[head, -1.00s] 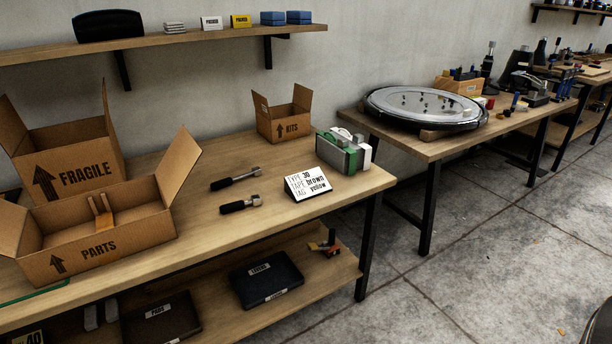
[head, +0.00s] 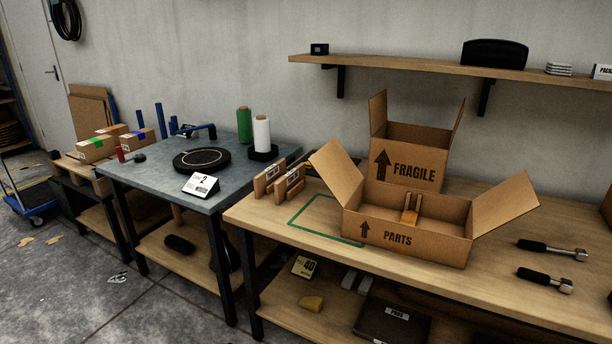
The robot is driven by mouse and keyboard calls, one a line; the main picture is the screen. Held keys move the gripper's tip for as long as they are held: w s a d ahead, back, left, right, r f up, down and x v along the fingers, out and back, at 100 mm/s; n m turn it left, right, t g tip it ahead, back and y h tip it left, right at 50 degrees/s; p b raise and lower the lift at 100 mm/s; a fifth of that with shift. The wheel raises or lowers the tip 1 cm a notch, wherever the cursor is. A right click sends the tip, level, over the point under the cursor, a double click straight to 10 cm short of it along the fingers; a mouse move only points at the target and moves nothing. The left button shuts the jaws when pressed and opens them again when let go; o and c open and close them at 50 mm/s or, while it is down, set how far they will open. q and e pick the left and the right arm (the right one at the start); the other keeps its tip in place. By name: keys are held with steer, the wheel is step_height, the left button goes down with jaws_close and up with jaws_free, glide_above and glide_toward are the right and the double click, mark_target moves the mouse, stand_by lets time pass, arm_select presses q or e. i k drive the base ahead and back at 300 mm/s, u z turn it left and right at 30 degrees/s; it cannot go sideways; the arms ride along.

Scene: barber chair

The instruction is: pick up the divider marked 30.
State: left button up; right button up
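Two light wooden pieces with pale labels, which may be dividers, stand upright at the left end of the wooden bench: a left one (head: 268,179) and a right one (head: 290,184). Their labels are too small to read, so I cannot tell whether either is marked 30. Another wooden piece (head: 410,211) stands inside the open PARTS box (head: 408,238). Neither of my grippers is in view.
A green outline (head: 303,235) marks bare bench left of the PARTS box. The FRAGILE box (head: 404,168) stands behind. Two black-handled tools (head: 545,247) lie at right. A grey table (head: 160,185) with a turntable (head: 202,159) stands left.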

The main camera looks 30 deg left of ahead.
mark_target(288, 182)
steer(key=u, duration=1.2)
steer(key=i, duration=1.25)
steer(key=z, duration=0.2)
